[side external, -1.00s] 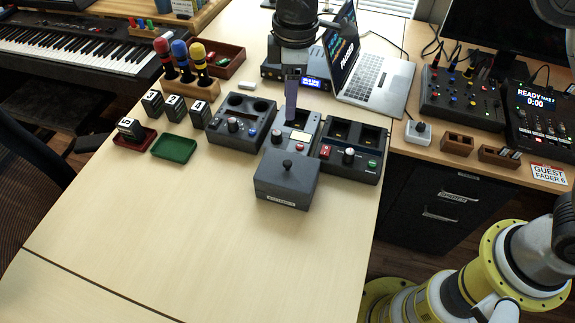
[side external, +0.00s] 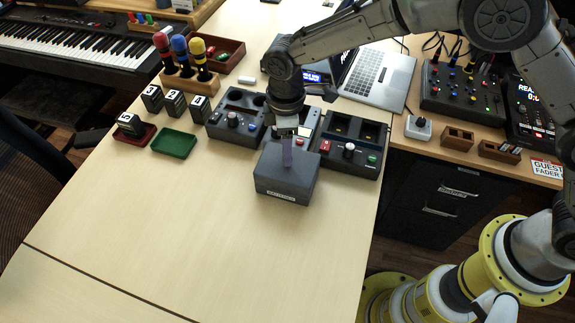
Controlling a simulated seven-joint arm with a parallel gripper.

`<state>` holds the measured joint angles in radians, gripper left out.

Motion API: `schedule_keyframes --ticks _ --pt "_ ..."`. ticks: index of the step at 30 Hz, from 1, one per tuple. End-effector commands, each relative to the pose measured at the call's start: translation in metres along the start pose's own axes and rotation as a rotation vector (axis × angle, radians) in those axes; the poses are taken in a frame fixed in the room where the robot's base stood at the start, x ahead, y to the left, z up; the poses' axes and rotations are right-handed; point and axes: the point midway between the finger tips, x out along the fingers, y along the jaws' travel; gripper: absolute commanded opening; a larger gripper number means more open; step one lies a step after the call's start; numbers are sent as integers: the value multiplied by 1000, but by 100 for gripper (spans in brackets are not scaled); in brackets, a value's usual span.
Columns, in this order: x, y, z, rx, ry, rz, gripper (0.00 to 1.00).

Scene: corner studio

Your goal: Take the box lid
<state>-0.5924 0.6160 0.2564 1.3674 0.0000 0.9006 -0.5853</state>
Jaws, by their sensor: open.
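The grey box (side external: 281,190) stands on the table in front of the charger units, with a label on its front face. Its lid (side external: 305,166) is on top of it. My gripper (side external: 287,160) points down over the lid, and a purple-grey finger shows in front of the lid's middle. The lid's knob is hidden behind this finger. The jaws are open. I cannot tell whether they touch the knob.
Charger units (side external: 347,140) stand right behind the box. A green tray (side external: 173,144), a red tray (side external: 136,134) and several batteries (side external: 174,105) are to the left. A laptop (side external: 378,80) is behind. The front of the table is clear.

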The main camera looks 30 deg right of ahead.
Motion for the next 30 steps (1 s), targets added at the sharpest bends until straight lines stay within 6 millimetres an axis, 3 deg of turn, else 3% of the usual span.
schedule_keyframes --ticks 6,15,25,30 --pt "29 0 3 0 -3 -2 57" --pt "34 0 3 0 -1 -1 57" --pt "34 0 3 0 -1 -1 0" --pt "34 0 3 0 -1 -1 0"
